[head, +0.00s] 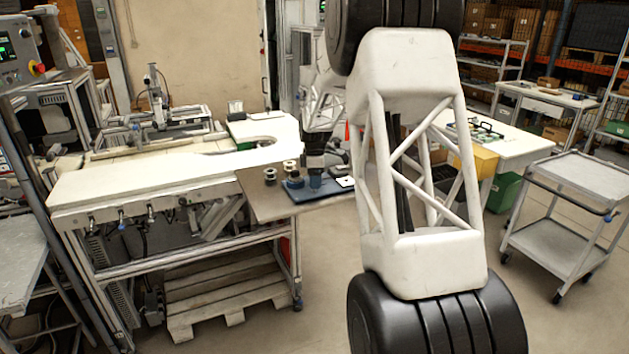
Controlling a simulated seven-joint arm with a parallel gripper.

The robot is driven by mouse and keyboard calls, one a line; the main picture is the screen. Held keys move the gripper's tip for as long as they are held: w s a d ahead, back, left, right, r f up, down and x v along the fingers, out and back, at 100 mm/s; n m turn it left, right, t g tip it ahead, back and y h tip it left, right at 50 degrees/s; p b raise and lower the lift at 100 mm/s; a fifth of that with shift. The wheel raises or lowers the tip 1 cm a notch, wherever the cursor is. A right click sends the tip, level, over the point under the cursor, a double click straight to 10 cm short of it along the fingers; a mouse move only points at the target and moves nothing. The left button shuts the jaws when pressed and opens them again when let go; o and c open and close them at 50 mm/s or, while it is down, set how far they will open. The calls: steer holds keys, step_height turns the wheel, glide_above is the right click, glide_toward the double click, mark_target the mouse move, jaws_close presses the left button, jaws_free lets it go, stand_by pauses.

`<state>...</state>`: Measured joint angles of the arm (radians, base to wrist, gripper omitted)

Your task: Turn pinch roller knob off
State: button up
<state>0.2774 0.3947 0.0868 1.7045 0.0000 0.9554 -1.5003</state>
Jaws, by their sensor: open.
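I cannot make out which part is the pinch roller knob. A white-topped machine table (130,180) stands at the left, with several small valve-like fittings (121,219) along its front edge. My gripper (315,178) is small and dark, far off past my large white arm link. It hangs over or just behind a blue tray (312,192) on the brown side table (262,203). Its fingers are too small to see clearly, and nothing shows held in it.
Dark reels (270,175) stand by the blue tray. A frame-like mechanism (160,120) is at the table's back. A wooden pallet (225,290) lies beneath. A grey cart (575,190) stands at the right. My arm link blocks the middle right.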

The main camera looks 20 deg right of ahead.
steer(key=shift+f, duration=0.35)
steer(key=c, duration=0.9)
steer(key=shift+m, duration=0.3)
steer(key=m, duration=1)
steer(key=shift+m, duration=0.3)
